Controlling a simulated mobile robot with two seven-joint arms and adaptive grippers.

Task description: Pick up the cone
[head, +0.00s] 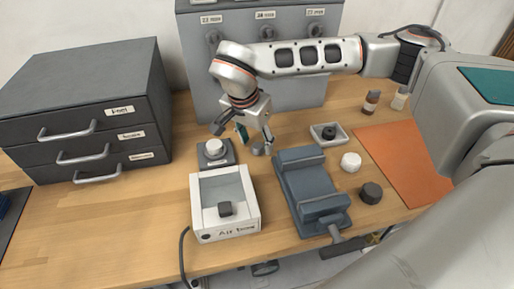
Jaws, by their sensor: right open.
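I cannot make out a clear cone shape anywhere in view. My right gripper (240,143) points down over the wooden bench, in front of the grey cabinet. Its fingers are spread apart. A small dark teal piece (241,132) shows between the fingers; I cannot tell whether it is the cone or part of the gripper. A round white knob on a dark square base (213,150) stands just left of and below the fingers. My left gripper is not in view.
A white open-topped box (226,236) and a blue-grey vise (309,187) stand in front of the gripper. A small tray (325,131), white puck (350,162), dark puck (371,193) and orange mat (405,165) lie right. A drawer unit (85,105) stands left.

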